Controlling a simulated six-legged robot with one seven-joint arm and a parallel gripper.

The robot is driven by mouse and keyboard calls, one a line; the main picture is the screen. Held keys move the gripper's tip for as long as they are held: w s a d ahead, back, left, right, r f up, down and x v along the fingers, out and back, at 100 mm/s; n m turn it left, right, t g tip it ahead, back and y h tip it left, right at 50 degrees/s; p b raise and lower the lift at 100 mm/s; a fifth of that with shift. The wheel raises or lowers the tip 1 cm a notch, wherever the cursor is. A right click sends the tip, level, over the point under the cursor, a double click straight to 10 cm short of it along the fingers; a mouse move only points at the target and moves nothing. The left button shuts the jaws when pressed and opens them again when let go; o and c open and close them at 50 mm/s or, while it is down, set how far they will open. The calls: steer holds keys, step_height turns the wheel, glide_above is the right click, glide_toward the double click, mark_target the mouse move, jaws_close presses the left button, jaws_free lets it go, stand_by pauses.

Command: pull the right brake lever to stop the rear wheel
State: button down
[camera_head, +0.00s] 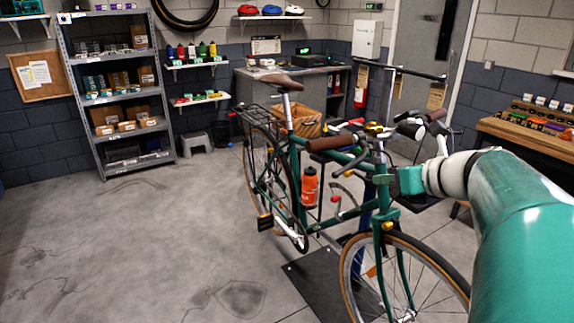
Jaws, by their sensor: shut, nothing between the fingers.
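A green bicycle (318,222) stands with its front wheel (352,285) toward me and its rear wheel (251,165) farther back at left. The handlebar's near-left end has a brown grip (331,143). A thin dark lever (356,161) appears to lie beside and below this grip; its exact outline is hard to make out. My arm reaches in from the right, and my gripper (384,180) is in front of the handlebar stem area, to the right of the grip and lever. Its fingers look shut and empty, though they are small and overlap the bicycle. I cannot tell whether they touch it.
An orange bottle (309,187) is on the frame, and a basket (293,121) is behind it. A dark base plate (322,287) lies under the bicycle. A shelf rack (118,95) stands at back left, a wooden bench (540,135) at right. The floor at left is clear.

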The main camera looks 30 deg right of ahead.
steer(key=shift+v, duration=1.5)
